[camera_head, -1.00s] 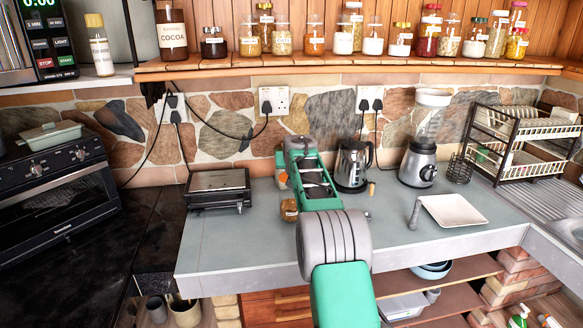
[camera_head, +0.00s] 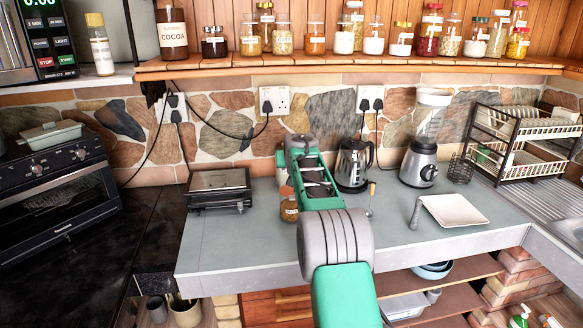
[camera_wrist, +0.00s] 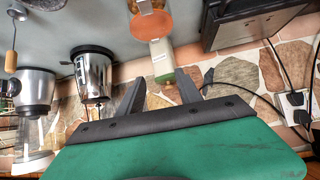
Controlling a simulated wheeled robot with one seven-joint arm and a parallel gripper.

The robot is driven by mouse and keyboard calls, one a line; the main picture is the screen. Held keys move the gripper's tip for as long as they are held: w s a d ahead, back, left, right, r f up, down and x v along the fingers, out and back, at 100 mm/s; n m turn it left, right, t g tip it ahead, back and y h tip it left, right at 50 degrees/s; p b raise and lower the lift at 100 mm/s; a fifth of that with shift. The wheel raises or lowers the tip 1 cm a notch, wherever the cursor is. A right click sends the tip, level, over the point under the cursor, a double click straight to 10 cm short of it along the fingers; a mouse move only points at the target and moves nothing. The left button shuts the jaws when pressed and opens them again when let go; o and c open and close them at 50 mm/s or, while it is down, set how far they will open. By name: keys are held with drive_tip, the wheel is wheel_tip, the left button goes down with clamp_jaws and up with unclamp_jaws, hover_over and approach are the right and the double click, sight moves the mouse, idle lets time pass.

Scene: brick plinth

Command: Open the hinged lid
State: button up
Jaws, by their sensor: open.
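My gripper (camera_wrist: 161,77) is open, its two dark fingers apart in the wrist view. A pale labelled container (camera_wrist: 163,60) and a round orange lid or top (camera_wrist: 151,25) show beyond and between the fingertips; I cannot tell whether they touch. In the head view my arm hides most of the gripper. A small jar (camera_head: 289,211) stands just left of my arm. A grill press (camera_head: 218,188) with a flat metal lid, shut, sits on the counter to the left; its dark body (camera_wrist: 250,22) shows at the wrist view's upper right. Which lid is hinged is unclear.
A kettle (camera_head: 354,165) and blender (camera_head: 418,165) stand right of my arm, with a white tray (camera_head: 454,210) and dish rack (camera_head: 525,140) further right. A jar shelf (camera_head: 340,65) overhangs the back. The front-left counter (camera_head: 235,240) is clear.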

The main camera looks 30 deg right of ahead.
drive_tip(key=b+v, duration=0.2)
drive_tip(key=v, duration=0.5)
drive_tip(key=shift+s+a, duration=0.1)
